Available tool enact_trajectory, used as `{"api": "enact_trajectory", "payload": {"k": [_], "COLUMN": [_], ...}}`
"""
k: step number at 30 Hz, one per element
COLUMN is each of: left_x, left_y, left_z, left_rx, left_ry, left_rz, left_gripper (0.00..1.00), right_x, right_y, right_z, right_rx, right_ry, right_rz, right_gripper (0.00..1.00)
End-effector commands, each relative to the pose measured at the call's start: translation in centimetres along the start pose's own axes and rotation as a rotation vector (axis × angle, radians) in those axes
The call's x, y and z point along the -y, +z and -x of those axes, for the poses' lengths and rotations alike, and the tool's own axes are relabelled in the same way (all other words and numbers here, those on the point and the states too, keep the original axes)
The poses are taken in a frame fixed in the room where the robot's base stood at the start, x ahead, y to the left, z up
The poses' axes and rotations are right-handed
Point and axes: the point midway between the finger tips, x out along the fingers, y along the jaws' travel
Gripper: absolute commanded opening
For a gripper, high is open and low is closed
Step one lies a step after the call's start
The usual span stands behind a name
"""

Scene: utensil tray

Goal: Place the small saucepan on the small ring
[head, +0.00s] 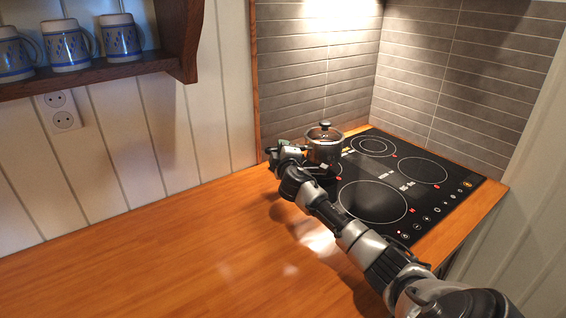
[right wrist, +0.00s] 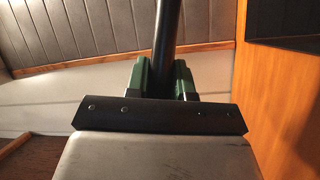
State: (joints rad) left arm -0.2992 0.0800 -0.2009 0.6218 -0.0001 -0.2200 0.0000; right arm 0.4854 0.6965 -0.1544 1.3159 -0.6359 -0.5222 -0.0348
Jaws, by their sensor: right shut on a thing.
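The small saucepan (head: 325,150), a shiny metal pot with a glass lid and dark knob, is upright over the left part of the black hob. My right gripper (head: 279,156) is at its left side. In the right wrist view, the green fingers of my right gripper (right wrist: 162,80) are shut on its dark handle (right wrist: 168,35). Several rings are marked on the hob. The ring nearest the saucepan is mostly hidden by the pan and my arm. I cannot tell whether the pan touches the glass. My left gripper is not in view.
The black hob (head: 396,185) also bears a front ring (head: 373,202), a right ring (head: 423,170) and a far double ring (head: 374,146), all empty. A tiled wall (head: 310,60) stands close behind. The wooden counter (head: 170,260) is clear. Blue-white mugs (head: 66,45) sit on a shelf.

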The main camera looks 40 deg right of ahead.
Motion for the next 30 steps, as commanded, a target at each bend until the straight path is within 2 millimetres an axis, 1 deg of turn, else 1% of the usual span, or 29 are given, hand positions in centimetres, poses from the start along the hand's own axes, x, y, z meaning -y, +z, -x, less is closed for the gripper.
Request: {"api": "enact_trajectory", "payload": {"k": [2, 6, 9, 18, 21, 22, 24, 27, 30], "left_x": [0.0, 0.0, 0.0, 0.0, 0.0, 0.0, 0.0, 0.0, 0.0], "left_y": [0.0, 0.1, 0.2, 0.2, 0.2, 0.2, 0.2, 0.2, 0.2], "left_z": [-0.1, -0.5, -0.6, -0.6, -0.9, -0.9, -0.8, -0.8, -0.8], "left_rx": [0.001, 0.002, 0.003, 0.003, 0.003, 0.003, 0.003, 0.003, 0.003], "left_ry": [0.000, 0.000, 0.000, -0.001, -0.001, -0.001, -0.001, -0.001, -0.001], "left_rz": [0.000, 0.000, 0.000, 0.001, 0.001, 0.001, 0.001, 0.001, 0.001], "left_gripper": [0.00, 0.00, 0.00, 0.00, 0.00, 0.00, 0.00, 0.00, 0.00], "right_x": [0.5, 2.5, 3.3, 3.5, 3.8, 4.1, 4.0, 4.0, 4.0], "right_y": [0.1, 0.7, 1.0, 1.0, 1.1, 1.1, 1.1, 1.1, 1.1], "right_z": [0.0, 0.1, 0.1, 0.1, 0.2, 0.2, 0.2, 0.2, 0.2], "right_rx": [0.000, 0.000, 0.001, -0.001, -0.001, 0.001, 0.001, 0.001, 0.001], "right_ry": [0.005, 0.003, 0.004, 0.005, 0.005, -0.001, -0.001, -0.001, -0.001], "right_rz": [0.005, 0.005, 0.005, 0.004, 0.005, -0.001, -0.001, -0.001, -0.001], "right_gripper": [0.00, 0.00, 0.00, 0.00, 0.00, 0.24, 0.35, 0.48, 0.48]}}
